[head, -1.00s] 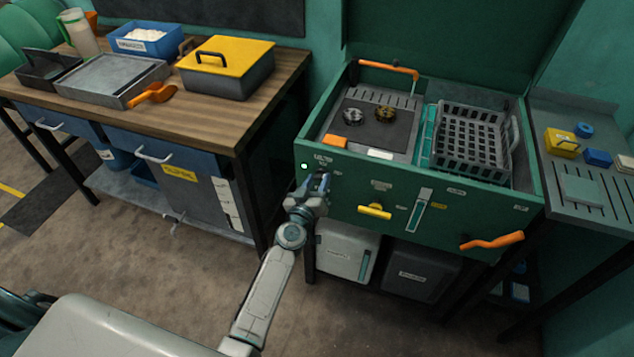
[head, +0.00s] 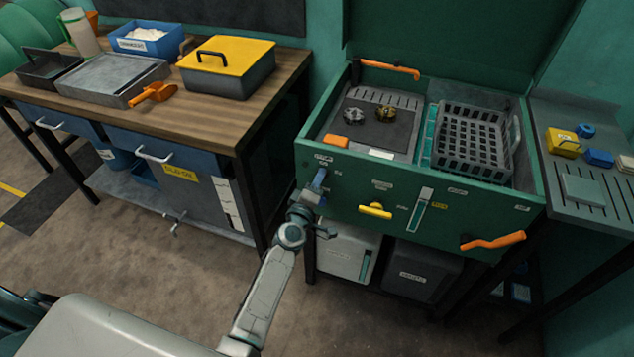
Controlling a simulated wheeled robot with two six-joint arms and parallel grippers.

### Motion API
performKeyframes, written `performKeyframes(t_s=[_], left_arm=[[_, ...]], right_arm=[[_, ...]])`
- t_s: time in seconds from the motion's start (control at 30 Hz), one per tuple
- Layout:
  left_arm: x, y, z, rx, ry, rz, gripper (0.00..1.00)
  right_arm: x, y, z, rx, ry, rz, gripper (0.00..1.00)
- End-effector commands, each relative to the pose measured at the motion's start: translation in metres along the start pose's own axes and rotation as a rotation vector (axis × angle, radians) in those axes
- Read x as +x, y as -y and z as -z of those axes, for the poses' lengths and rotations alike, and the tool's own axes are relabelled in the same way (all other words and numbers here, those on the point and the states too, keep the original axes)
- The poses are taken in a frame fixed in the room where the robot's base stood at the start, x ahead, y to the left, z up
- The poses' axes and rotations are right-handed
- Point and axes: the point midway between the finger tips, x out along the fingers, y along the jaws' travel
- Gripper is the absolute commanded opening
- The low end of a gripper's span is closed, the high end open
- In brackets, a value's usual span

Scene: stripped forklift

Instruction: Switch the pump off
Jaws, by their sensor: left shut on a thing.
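The green washing unit (head: 360,190) has a front panel with small labels, a yellow handle (head: 375,210) and a sight gauge (head: 419,210). My left gripper (head: 318,184) is at the left end of this panel, just below a small label. It is shut on the pump switch, which the fingers almost wholly hide. I cannot read the switch's exact position. No lit lamp shows on the panel beside the gripper. My right gripper is not in view.
An orange lever (head: 492,241) sticks out at the panel's lower right. A wooden workbench (head: 215,120) with a yellow-lidded box (head: 227,68) stands to the left. Floor between is clear.

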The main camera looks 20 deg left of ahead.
Motion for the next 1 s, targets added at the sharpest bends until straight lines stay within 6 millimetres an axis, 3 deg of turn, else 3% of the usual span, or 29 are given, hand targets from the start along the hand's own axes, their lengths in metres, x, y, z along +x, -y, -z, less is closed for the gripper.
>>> performKeyframes(t_s=[0.4, 1.0], left_arm=[[-0.0002, 0.0017, -0.0002, -0.258, 0.0, 0.001, 0.15], [-0.0003, 0.0021, -0.0004, -0.328, 0.0, 0.001, 0.15]], right_arm=[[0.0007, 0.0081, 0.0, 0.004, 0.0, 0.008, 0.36], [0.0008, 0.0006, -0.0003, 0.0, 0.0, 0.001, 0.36]])
